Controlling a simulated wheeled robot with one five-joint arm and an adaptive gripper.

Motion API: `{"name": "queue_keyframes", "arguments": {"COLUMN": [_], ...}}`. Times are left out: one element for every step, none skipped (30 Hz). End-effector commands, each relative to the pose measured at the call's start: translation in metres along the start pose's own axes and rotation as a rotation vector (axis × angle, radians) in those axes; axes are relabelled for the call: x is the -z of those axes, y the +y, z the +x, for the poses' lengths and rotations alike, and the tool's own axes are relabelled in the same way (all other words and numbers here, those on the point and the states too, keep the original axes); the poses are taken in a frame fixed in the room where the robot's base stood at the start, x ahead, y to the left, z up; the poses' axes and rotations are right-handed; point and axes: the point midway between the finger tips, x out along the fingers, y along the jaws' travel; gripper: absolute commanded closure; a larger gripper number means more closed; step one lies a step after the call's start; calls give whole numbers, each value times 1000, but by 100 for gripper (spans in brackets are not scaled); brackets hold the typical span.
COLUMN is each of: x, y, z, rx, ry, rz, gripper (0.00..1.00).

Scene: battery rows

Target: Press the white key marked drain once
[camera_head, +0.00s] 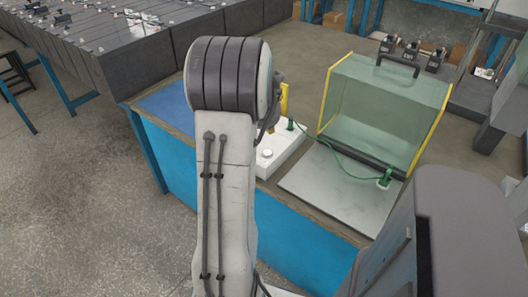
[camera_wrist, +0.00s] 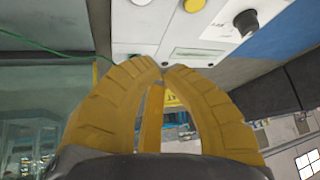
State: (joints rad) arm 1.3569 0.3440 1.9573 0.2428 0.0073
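A white control box (camera_head: 283,148) stands on the bench, partly hidden behind my arm. A round white key (camera_head: 267,153) shows on its top. In the wrist view the white panel (camera_wrist: 165,28) fills the upper middle, with a white key (camera_wrist: 142,2) and a yellow key (camera_wrist: 193,5) cut by the top edge, and a black knob (camera_wrist: 246,22) to their right. No key marking is readable. My gripper (camera_wrist: 163,68) has its yellow fingertips together with nothing between them, below the keys in the picture. Contact with the box cannot be told. In the head view one yellow finger (camera_head: 284,98) shows.
A clear glass guard (camera_head: 385,108) with yellow edges stands right of the box, behind a grey plate (camera_head: 335,190). A green cable (camera_head: 345,171) runs from the box to a green plug (camera_head: 385,179). A blue mat (camera_head: 168,105) lies at left.

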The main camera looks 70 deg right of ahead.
Motion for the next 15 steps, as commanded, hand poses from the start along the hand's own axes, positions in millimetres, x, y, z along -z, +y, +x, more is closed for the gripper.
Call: {"name": "queue_keyframes", "arguments": {"x": [3, 5, 7, 8, 9, 11, 11, 12, 12, 13, 13, 13, 13, 12, 12], "y": [0, 0, 0, 0, 0, 0, 0, 0, 0, 0, 0, 0, 0, 0, 0], "z": [0, 0, 0, 0, 0, 0, 0, 0, 0, 0, 0, 0, 0, 0, 0], "rx": [0, 0, 0, 0, 0, 1, 1, 1, 1, 1, 1, 1, 1, 1, 1], "ry": [13, 20, 30, 36, 40, 46, 49, 52, 54, 55, 55, 54, 54, 54, 54], "rz": [0, 1, 1, 1, 1, 2, 2, 2, 2, 2, 3, 3, 3, 3, 3], "gripper": [100, 100, 100, 100, 100, 100, 100, 100, 100, 100, 100, 100, 100, 100, 100]}}
